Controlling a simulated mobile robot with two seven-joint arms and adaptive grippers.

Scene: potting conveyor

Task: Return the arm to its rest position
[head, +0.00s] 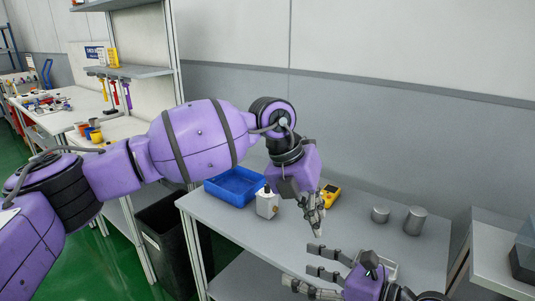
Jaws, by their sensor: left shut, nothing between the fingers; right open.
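My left arm reaches across the view from the left, over the grey table (234,224). My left gripper (317,226) points downward above the table, with its fingers together and nothing seen between them. My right gripper (304,267) is lower in the view, near the table's front, with its fingers spread and pointing left. Nothing shows between them. The two grippers are close together but appear apart. The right arm beyond its wrist is cut off by the bottom edge.
Another bench (500,250) is at right.

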